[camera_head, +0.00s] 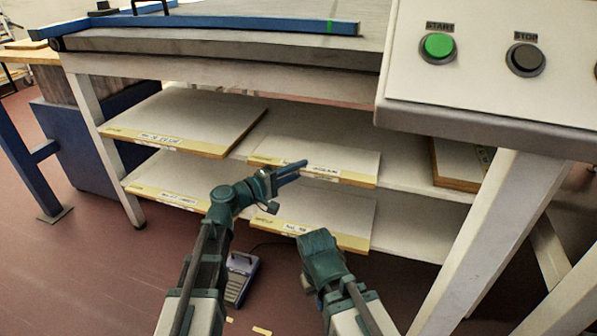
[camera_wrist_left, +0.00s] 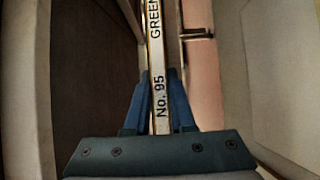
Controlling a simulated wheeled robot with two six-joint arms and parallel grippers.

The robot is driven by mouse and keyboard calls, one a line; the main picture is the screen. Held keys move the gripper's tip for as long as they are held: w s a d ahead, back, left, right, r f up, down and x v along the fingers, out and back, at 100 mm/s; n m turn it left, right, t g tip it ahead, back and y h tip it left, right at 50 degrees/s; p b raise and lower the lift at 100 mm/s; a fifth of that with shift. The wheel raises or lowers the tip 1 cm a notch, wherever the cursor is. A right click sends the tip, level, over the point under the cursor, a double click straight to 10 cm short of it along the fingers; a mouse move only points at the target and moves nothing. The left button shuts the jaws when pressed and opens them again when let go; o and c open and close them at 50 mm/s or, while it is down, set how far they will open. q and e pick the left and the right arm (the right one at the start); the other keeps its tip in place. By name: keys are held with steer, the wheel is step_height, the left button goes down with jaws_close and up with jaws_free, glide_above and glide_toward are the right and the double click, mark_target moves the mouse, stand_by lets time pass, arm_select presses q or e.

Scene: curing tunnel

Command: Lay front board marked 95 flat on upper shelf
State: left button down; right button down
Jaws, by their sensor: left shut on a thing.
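The board marked No. 95 shows edge-on in the left wrist view (camera_wrist_left: 156,60), its pale labelled edge between my two blue fingers. In the head view the board (camera_head: 345,158) lies at the middle of the upper shelf (camera_head: 404,165), its yellow front edge at the shelf front. My left gripper (camera_head: 291,171) is shut on that front edge. Its fingers cover part of the label. My right gripper (camera_head: 321,252) is low in front of the lower shelf, and its fingers are hidden.
Another board (camera_head: 190,118) lies on the upper shelf at left, and a thicker stack (camera_head: 455,165) at right. Lower-shelf boards (camera_head: 165,180) (camera_head: 335,215) lie below. A control panel (camera_head: 490,70) with START and STOP buttons overhangs at right. A pedal (camera_head: 240,275) sits on the floor.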

arm_select(q)
steer(key=c, duration=1.2)
jaws_free()
steer(key=shift+f, duration=0.15)
steer(key=o, duration=0.4)
steer(key=shift+o, duration=0.2)
steer(key=shift+r, duration=0.2)
steer(key=v, duration=1.2)
